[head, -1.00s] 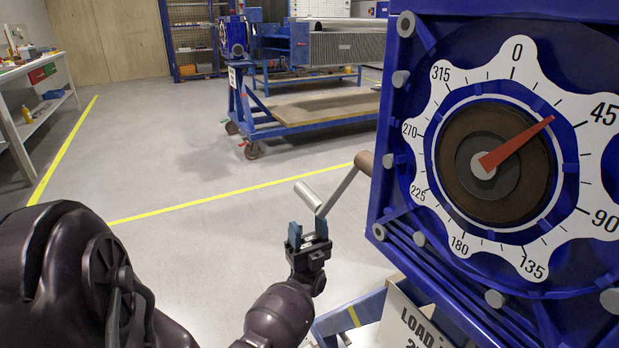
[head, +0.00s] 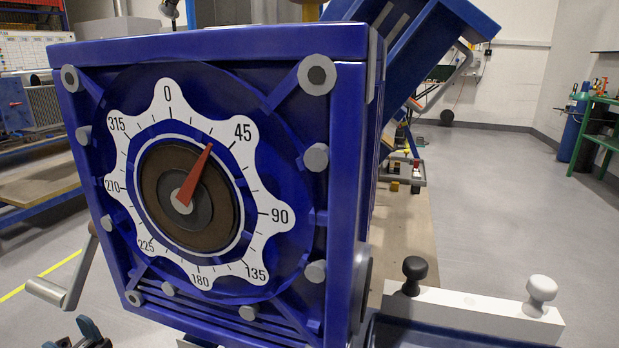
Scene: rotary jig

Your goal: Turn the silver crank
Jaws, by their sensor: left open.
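The silver crank (head: 47,291) sticks out at the lower left of a blue box (head: 346,150). Its arm slopes down from a brown end (head: 93,229) to a silver cylindrical grip at the left. The box's front carries a white scalloped dial (head: 265,207). Its red pointer (head: 196,175) stands between 0 and 45, nearer 45. My left gripper (head: 76,334) is at the bottom left edge, below the crank. Its fingertips are apart and empty, and the rest of it is cut off. My right gripper is not in view.
Black (head: 415,270) and white (head: 541,290) knobs stand on a white bar at the lower right. A blue beam structure (head: 421,45) rises behind the box. A green bench (head: 601,120) and blue cylinder (head: 573,125) stand far right. Open grey floor lies between.

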